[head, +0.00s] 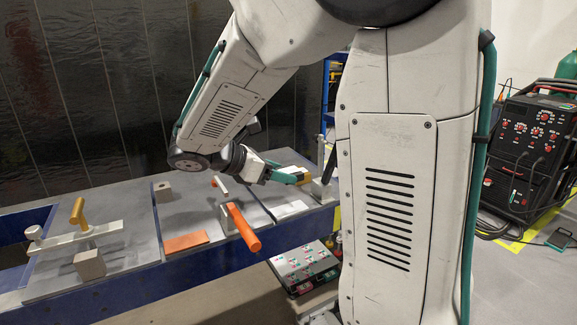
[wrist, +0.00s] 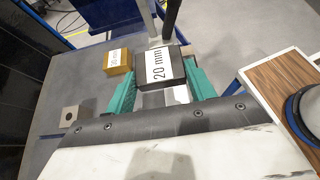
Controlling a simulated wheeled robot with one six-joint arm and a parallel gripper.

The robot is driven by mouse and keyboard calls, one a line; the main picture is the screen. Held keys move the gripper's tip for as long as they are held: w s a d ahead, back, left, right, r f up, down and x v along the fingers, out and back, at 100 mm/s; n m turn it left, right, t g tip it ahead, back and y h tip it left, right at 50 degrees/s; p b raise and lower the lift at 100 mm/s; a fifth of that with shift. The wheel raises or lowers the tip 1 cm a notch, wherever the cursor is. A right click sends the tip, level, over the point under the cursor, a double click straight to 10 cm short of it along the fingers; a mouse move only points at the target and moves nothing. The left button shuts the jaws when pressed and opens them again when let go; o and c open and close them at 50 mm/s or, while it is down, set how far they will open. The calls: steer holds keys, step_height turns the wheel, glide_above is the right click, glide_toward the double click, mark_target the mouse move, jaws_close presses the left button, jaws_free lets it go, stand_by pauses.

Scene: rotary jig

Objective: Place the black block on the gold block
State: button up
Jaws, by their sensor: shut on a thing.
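My gripper (wrist: 155,92) has teal fingers and is shut on the black block (wrist: 142,84), which carries a white "20 mm" label on its upper face. The gold block (wrist: 108,70), also with a white label, rests on the grey bench top to the left of the black block in the wrist view, apart from it. In the head view my gripper (head: 296,178) is over the far right part of the bench; a gold patch (head: 299,169) shows beside its fingers. The black block is hard to make out there.
A metal post and a black bar stand just beyond the black block in the wrist view. A grey block with a hole (head: 162,191), an orange plate (head: 186,242), an orange-handled clamp (head: 242,225) and a gold-handled clamp (head: 78,210) stand on the bench.

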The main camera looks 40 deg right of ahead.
steer(key=w+d, duration=0.2)
steer(key=d, duration=0.2)
steer(key=w+d+f, duration=0.1)
steer(key=w+d, duration=0.4)
steer(key=d, duration=0.2)
steer(key=shift+w+d+f, duration=0.15)
steer(key=shift+w+d, duration=0.1)
steer(key=shift+d, duration=0.1)
steer(key=shift+w+d+f, duration=0.15)
steer(key=shift+d+f, duration=0.05)
steer(key=shift+f, duration=0.7)
steer(key=shift+w+d+f, duration=0.1)
steer(key=shift+d+f, duration=0.05)
steer(key=shift+f, duration=0.75)
steer(key=shift+f, duration=0.1)
steer(key=o, duration=1.3)
steer(key=shift+f, duration=0.1)
